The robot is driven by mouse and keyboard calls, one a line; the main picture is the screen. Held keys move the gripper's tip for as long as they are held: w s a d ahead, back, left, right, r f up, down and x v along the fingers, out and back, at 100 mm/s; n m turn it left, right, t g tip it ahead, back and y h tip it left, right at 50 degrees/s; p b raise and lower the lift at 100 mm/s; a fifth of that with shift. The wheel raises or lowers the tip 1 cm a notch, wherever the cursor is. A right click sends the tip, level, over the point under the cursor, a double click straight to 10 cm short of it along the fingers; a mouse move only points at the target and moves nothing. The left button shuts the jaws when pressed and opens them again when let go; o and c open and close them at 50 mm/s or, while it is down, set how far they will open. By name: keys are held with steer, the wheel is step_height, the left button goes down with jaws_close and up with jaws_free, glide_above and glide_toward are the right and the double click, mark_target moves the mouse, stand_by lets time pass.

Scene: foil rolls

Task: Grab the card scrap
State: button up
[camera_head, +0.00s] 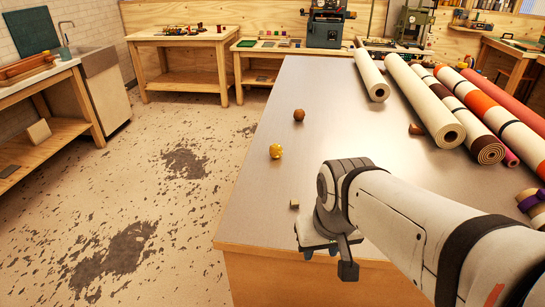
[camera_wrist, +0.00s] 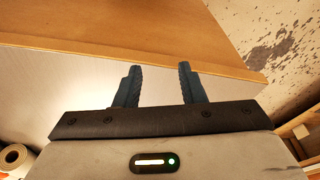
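A small tan piece (camera_head: 294,205) lies on the grey tabletop near its left edge, in the head view. It may be the card scrap, but it is too small to be sure. My gripper (camera_head: 327,256) is over the near edge of the table, just right of and nearer than that piece. In the wrist view my gripper's two dark fingers (camera_wrist: 160,82) stand apart with nothing between them. No card scrap shows in the wrist view.
A yellow ball (camera_head: 275,151) and a brown round thing (camera_head: 299,115) sit along the table's left side. A reddish-brown piece (camera_head: 416,129) lies beside several rolls, including a cream roll (camera_head: 425,100), at the right. The tabletop (camera_head: 335,120) is clear in the middle.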

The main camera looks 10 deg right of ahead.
steer(key=shift+o, duration=0.3)
steer(key=shift+a, duration=0.2)
steer(key=shift+o, duration=0.8)
steer(key=shift+r, duration=0.15)
steer(key=shift+g, duration=0.4)
steer(key=w+r+p, duration=0.2)
steer(key=w, duration=0.1)
steer(key=w+r+p, duration=0.1)
steer(key=w, duration=0.1)
steer(key=shift+w+d+p, duration=0.2)
steer(key=shift+p, duration=0.1)
steer(key=m+g+p, duration=0.1)
steer(key=g+p, duration=0.1)
steer(key=p, duration=0.5)
glide_toward(295, 201)
steer(key=shift+s+a+f, duration=0.1)
steer(key=shift+s+a, duration=0.1)
steer(key=shift+s, duration=0.35)
steer(key=shift+w+f, duration=0.2)
steer(key=shift+w+d+f+p, duration=0.15)
steer(key=shift+f+p, duration=0.35)
steer(key=shift+f, duration=1.45)
steer(key=shift+w+a+f+p, duration=0.15)
steer(key=shift+f+p, duration=0.3)
steer(key=shift+f, duration=1.5)
steer(key=shift+d, duration=0.1)
jaws_close()
